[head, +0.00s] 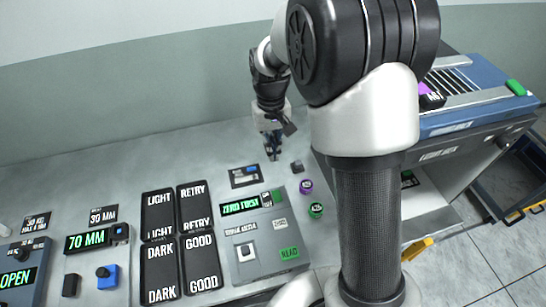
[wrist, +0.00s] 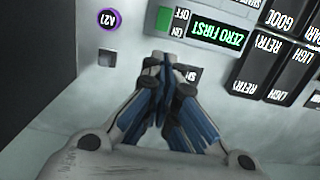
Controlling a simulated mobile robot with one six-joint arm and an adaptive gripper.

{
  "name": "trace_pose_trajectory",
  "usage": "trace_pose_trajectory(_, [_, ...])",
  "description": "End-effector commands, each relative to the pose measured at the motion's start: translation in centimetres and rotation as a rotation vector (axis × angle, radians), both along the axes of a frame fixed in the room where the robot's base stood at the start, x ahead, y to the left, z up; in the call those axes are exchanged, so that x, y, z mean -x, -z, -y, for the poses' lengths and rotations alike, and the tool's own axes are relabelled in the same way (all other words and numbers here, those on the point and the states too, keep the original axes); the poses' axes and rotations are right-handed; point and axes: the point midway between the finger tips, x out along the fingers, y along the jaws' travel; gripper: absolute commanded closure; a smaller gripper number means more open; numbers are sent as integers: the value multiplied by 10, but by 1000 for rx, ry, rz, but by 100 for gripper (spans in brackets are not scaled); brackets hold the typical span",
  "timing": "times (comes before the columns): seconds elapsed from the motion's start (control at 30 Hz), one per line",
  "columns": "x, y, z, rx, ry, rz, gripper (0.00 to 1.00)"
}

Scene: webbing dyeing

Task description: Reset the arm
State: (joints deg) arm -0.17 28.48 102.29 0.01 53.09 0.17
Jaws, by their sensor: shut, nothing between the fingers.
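My gripper (head: 272,152) is above the back part of the grey table in the head view, pointing down. In the wrist view my gripper (wrist: 172,128) shows its blue-padded fingers drawn together with nothing between them. My arm rises from the right of the head view and reaches back over the table. The fingertips are near a small dark square (head: 297,167) on the table top and a black label plate (head: 244,176). I cannot tell the exact height of the fingertips over the table.
A grey device with a "ZERO FIRST" display (head: 240,206) stands in front of my gripper. Black LIGHT, RETRY, DARK and GOOD panels (head: 179,240) lie left of it. Purple (head: 306,186) and green (head: 316,210) round pieces sit right. A blue-grey machine (head: 470,120) stands at right.

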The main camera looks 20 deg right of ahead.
Motion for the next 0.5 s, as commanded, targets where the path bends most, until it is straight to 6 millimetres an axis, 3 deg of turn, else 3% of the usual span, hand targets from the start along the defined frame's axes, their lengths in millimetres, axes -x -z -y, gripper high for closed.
trace_pose_trajectory(0.13, [-1, -9, 0, 0, 0, 1, 100])
trace_pose_trajectory(0.5, [-1, -9, 0, 0, 0, 0, 100])
